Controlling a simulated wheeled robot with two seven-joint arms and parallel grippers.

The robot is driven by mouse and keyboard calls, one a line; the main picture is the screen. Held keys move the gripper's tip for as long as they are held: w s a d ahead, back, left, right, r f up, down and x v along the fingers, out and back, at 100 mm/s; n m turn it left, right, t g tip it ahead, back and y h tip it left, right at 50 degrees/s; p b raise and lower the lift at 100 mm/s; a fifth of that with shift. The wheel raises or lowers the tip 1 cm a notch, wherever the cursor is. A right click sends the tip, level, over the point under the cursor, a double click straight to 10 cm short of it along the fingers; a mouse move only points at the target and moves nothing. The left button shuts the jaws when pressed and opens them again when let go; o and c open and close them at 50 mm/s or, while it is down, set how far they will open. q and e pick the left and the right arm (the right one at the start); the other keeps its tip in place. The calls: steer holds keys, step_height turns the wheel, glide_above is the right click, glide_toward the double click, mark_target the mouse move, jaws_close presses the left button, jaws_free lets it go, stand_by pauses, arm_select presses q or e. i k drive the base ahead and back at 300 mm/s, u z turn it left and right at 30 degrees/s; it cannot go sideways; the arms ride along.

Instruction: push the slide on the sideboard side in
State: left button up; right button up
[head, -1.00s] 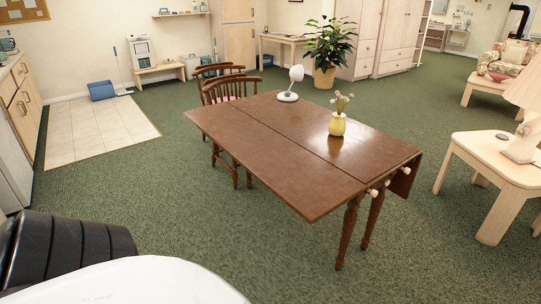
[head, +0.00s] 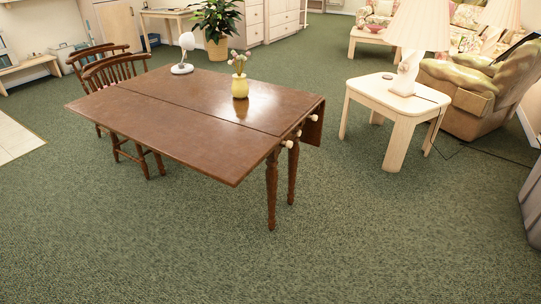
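A brown wooden drop-leaf table (head: 170,122) stands left of centre in the head view. Several small pale knobs show at its right end: one (head: 287,144) at the near corner, one (head: 299,133) just behind it, and one (head: 313,117) farther back. They appear to be ends of slides under the top; how far each sticks out is too small to tell. The near leaf is up and level; a brown panel (head: 314,128) hangs down at the far right end. No sideboard can be made out in the current view. Neither of my grippers is in view.
A yellow vase (head: 239,86) with flowers and a white lamp (head: 183,62) stand on the table. Wooden chairs (head: 115,75) stand at its far left. A pale side table (head: 392,102) and an armchair (head: 465,95) are at right. Green carpet in front is clear.

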mark_target(289, 144)
steer(key=k, duration=0.35)
steer(key=z, duration=0.65)
steer(key=i, duration=1.6)
steer(key=u, duration=0.75)
